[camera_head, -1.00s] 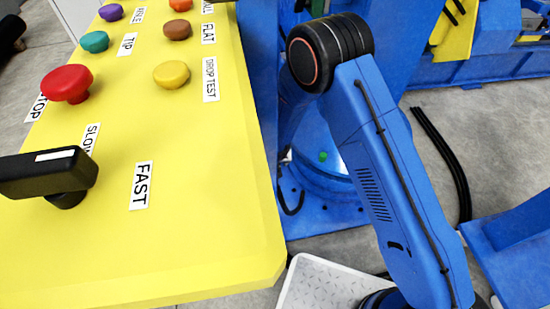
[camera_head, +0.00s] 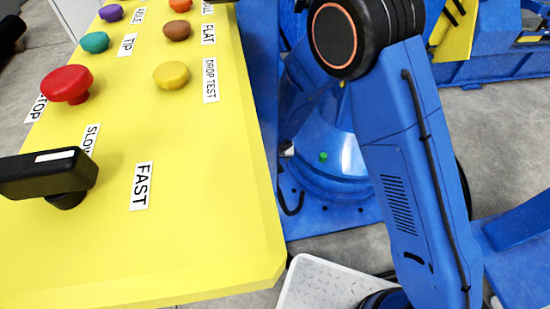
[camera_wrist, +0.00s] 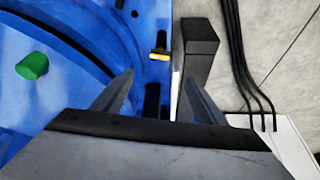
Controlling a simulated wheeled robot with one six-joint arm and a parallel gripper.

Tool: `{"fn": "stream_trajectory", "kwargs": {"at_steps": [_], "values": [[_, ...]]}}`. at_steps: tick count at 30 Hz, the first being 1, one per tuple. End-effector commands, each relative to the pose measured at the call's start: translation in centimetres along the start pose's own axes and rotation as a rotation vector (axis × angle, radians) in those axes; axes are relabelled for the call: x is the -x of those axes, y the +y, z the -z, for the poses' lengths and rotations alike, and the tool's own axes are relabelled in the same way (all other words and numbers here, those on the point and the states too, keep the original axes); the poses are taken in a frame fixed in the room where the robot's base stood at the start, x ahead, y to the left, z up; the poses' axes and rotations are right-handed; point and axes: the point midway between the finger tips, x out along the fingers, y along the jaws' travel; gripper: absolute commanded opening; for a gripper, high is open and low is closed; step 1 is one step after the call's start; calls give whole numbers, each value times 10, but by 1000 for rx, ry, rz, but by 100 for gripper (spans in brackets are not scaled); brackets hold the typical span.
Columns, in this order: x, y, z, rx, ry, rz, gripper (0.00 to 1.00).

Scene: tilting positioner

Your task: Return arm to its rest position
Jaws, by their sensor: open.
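My gripper (camera_wrist: 157,98) shows in the wrist view with its two fingers apart and nothing between them. It points down past a blue machine base (camera_wrist: 70,50) with a green knob (camera_wrist: 32,66) on it, and a dark box-shaped part (camera_wrist: 200,42) lies beyond the right finger. In the head view my blue arm stands to the right of the yellow control panel, bent at its black joint.
The yellow control panel (camera_head: 215,235) carries a black lever (camera_head: 50,175), a red button (camera_head: 67,84) and several coloured buttons. A blue machine base (camera_head: 335,165) stands behind my arm. Black cables (camera_wrist: 245,65) run along the grey floor. A white plate (camera_head: 325,288) lies low in front.

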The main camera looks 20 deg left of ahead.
Motion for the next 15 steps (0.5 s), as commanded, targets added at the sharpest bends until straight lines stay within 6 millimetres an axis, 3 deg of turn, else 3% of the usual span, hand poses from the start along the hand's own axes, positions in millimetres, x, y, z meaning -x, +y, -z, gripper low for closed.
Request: {"fn": "stream_trajectory", "kwargs": {"at_steps": [11, 15], "values": [[0, 0, 0, 0, 0, 0, 66], [10, 4, 10, -9, 12, 18, 66]]}}
